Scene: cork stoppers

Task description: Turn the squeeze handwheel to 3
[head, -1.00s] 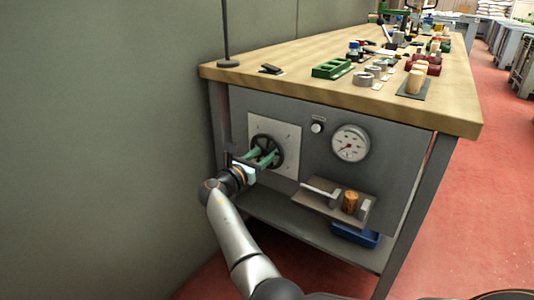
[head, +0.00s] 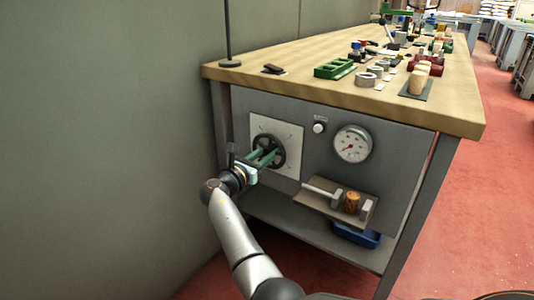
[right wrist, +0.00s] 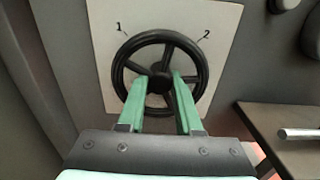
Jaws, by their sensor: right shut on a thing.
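The black spoked handwheel (head: 283,148) sits on a pale square plate (head: 293,133) on the bench's grey front panel. In the right wrist view the handwheel (right wrist: 161,38) shows numbers 1 and 2 at the plate's upper left and upper right. No 3 is legible, and the plate's lower part is hidden by my gripper. My right gripper (head: 268,156) reaches the wheel from the front. My left gripper is out of view.
A dial gauge (head: 352,144) and a small knob (head: 319,128) are right of the wheel. Below, a small shelf (head: 310,201) carries a cork (head: 352,202) beside a metal rod. A blue bin (head: 358,237) is under it. A wall stands close on the left.

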